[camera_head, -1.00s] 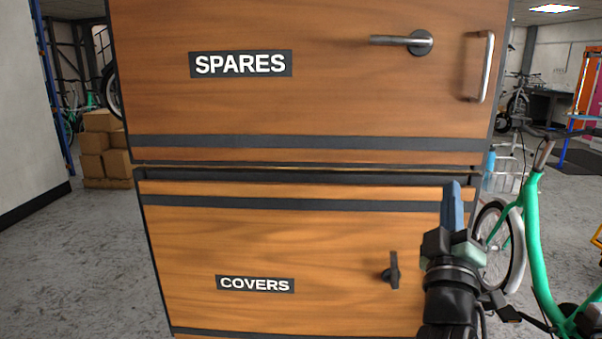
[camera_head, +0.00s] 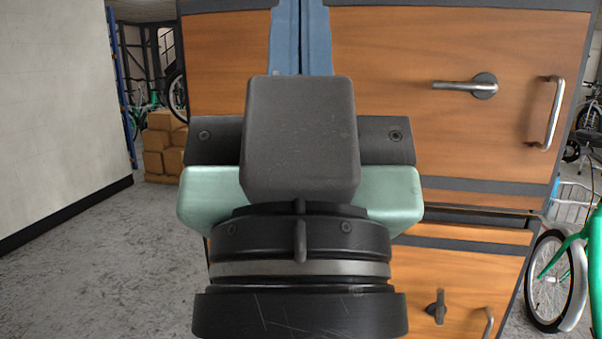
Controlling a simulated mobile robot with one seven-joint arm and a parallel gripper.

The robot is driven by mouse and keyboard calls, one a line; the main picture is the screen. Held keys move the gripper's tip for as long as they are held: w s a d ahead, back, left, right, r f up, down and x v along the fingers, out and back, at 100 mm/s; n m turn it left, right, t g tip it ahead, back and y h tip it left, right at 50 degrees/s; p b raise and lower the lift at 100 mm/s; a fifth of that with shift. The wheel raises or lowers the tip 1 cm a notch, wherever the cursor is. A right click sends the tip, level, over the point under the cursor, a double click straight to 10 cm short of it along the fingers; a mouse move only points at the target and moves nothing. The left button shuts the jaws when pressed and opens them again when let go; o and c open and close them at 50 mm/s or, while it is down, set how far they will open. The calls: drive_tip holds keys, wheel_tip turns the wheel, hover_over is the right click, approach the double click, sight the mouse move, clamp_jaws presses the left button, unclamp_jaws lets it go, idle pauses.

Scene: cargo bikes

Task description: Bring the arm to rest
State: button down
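My gripper (camera_head: 300,38) stands upright, large and close in the middle of the head view. Its two blue fingers point up and lie side by side with no gap that I can see. The tips run to the top edge of the view. Nothing shows between them. Its dark body and pale green sides cover much of a wooden cabinet (camera_head: 390,110) behind it. No contact with the cabinet can be seen.
The upper door has a lever (camera_head: 468,86) and a bar handle (camera_head: 551,112). The lower front has a dark latch (camera_head: 437,307), with a dark gap above it. A green bicycle (camera_head: 568,275) stands at right. Cardboard boxes (camera_head: 163,150) are at back left. The left floor (camera_head: 110,265) is clear.

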wheel_tip(320, 180, up, 16)
drive_tip(key=p, duration=1.3)
drive_tip(key=shift+p, duration=0.4)
